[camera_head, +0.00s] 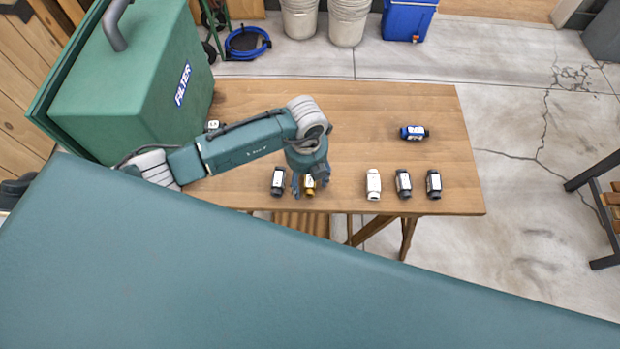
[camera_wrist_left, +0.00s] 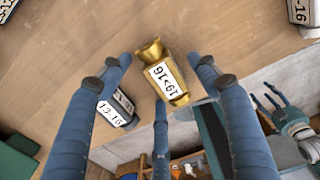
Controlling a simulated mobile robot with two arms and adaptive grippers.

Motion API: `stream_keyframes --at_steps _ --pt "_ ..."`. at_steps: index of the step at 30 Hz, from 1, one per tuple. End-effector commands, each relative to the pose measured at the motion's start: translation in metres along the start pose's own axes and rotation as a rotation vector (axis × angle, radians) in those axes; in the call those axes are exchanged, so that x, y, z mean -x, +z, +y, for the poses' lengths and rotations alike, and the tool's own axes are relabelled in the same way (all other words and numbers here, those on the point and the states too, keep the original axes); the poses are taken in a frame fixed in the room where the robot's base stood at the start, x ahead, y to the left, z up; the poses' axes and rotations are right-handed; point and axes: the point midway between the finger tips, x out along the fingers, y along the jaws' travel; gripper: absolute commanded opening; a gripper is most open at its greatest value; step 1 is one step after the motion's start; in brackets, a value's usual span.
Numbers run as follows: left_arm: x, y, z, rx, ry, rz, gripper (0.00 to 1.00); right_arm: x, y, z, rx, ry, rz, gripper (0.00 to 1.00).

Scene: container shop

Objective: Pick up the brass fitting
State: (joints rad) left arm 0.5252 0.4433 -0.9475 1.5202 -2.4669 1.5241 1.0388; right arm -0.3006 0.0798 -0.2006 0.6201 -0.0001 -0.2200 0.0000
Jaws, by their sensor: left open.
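The brass fitting (camera_head: 309,186) is a short gold piece with a white label, near the front edge of the wooden table. My left gripper (camera_head: 310,176) is right above it, fingers pointing down and partly covering it. In the left wrist view the brass fitting (camera_wrist_left: 180,98) lies between the spread fingers of the left gripper (camera_wrist_left: 162,75), with gaps on both sides. The left gripper is open and empty. My right gripper (camera_wrist_left: 277,105) shows at the right of the wrist view, its fingers apart and empty; it is not in the head view.
A dark fitting (camera_head: 278,182) lies close left of the brass one. A white fitting (camera_head: 373,184) and two dark ones (camera_head: 403,184) (camera_head: 433,184) lie to the right. A blue fitting (camera_head: 413,132) is farther back. A green filter box (camera_head: 140,90) stands at the left. The table's (camera_head: 350,110) back middle is clear.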

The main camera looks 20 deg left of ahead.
Motion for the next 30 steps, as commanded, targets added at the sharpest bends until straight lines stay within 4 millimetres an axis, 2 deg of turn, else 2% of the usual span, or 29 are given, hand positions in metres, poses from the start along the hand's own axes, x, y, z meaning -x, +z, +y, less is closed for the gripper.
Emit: stream_keyframes --at_steps 5,8,13,14,23,26,30 --pt "-0.001 0.000 0.000 -0.001 -0.001 -0.001 0.61 0.000 0.000 0.001 0.000 0.001 0.000 0.56" --pt "0.000 0.000 0.000 0.000 -0.001 -0.001 0.46 0.000 0.000 0.001 0.000 0.002 0.000 0.56" --pt "0.000 0.001 0.000 0.000 -0.001 -0.001 0.12 0.000 0.000 0.001 0.000 0.002 0.000 0.56" --pt "0.000 0.001 0.000 0.000 -0.001 -0.001 0.09 0.000 0.000 0.001 0.000 0.002 0.000 0.56" --pt "0.002 0.001 -0.001 0.000 -0.002 -0.002 0.09 -0.001 0.000 0.002 -0.001 0.002 0.000 0.56" --pt "0.008 0.002 -0.001 0.000 -0.004 -0.004 0.09 -0.003 0.000 0.001 -0.001 0.002 0.000 0.56" --pt "0.027 0.002 -0.001 -0.003 -0.004 -0.006 0.09 -0.007 0.001 0.001 -0.001 0.002 0.000 0.56"
